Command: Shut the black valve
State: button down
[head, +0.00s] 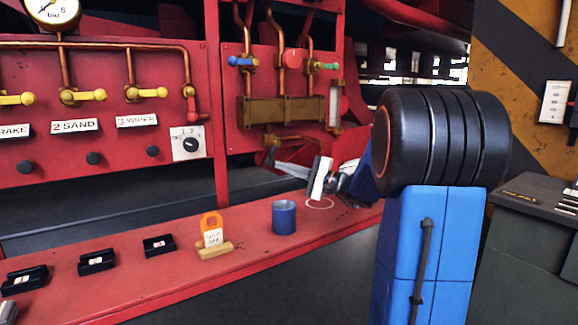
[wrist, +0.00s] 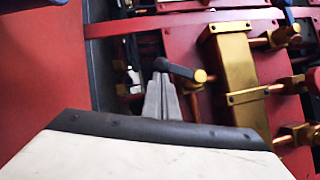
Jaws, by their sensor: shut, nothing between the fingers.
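The black valve shows in the wrist view as a short black lever (wrist: 182,69) beside a brass fitting (wrist: 201,76). It slants down slightly from left to right. My gripper (wrist: 161,82) is shut and empty, with its grey fingertips just below the lever's left end. I cannot tell whether they touch it. In the head view my gripper (head: 277,166) is under the brass block on the red panel. I cannot make out the black lever clearly there.
A brass block (head: 285,111) with copper pipes is on the panel. Blue (head: 243,62), red (head: 292,61) and green (head: 324,66) handles are above it. On the red shelf (head: 150,277) stand a blue cup (head: 284,217) and an orange padlock tag (head: 212,233).

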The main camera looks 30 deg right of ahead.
aim_at(268, 163)
jog(key=shift+a+r+m+t, duration=0.2)
jog(key=shift+a+m+t, duration=0.35)
jog(key=shift+a+m, duration=0.45)
jog(key=shift+a+r+m+t, duration=0.15)
jog(key=shift+a+m+t, duration=0.4)
jog(key=shift+a+m, duration=0.45)
jog(key=shift+a, duration=0.15)
jog(key=shift+s, duration=0.1)
jog(key=v, duration=1.7)
jog(key=shift+s, duration=0.2)
